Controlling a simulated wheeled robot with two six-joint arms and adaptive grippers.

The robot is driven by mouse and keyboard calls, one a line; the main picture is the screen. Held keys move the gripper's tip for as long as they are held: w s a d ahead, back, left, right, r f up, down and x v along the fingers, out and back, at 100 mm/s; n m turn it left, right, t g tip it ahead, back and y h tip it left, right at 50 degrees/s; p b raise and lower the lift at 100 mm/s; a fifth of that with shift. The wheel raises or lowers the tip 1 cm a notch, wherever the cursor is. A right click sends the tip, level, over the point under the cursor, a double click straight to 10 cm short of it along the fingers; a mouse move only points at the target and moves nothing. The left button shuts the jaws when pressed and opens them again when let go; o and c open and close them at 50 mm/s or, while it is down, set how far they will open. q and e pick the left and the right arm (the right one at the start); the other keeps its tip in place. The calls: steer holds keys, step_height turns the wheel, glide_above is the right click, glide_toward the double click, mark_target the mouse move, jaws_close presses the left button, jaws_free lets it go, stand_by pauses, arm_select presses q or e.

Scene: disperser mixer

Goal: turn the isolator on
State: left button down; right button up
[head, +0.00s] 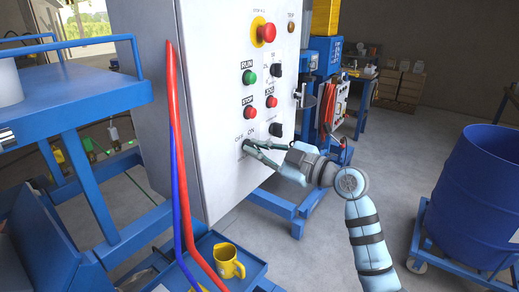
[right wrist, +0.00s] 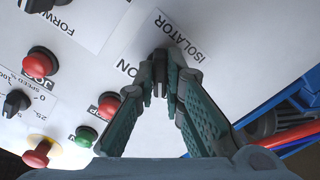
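The isolator is a small dark knob (right wrist: 160,62) low on the white control panel, beside the "ISOLATOR" label (right wrist: 181,38). An "ON" mark shows to its left in the right wrist view. In the head view, "OFF" and "ON" are printed just above the knob, which the fingertips mostly hide. My right gripper (head: 249,147) reaches the panel from the right. In the right wrist view its two green fingers (right wrist: 161,84) close on either side of the knob, with a narrow dark part between the tips. The exact knob angle is hard to read. My left gripper is not in view.
Above the isolator are a red emergency button (head: 267,33), a green run button (head: 249,77), red buttons and black selectors. Red and blue hoses (head: 178,150) hang at the cabinet's left edge. A blue drum (head: 480,195) stands at right. A yellow jug (head: 228,262) sits below.

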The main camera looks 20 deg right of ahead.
steer(key=shift+m, duration=0.4)
jaws_close()
steer(key=shift+m+p, duration=3.55)
steer(key=shift+m, duration=4.05)
steer(key=o, duration=0.7)
jaws_free()
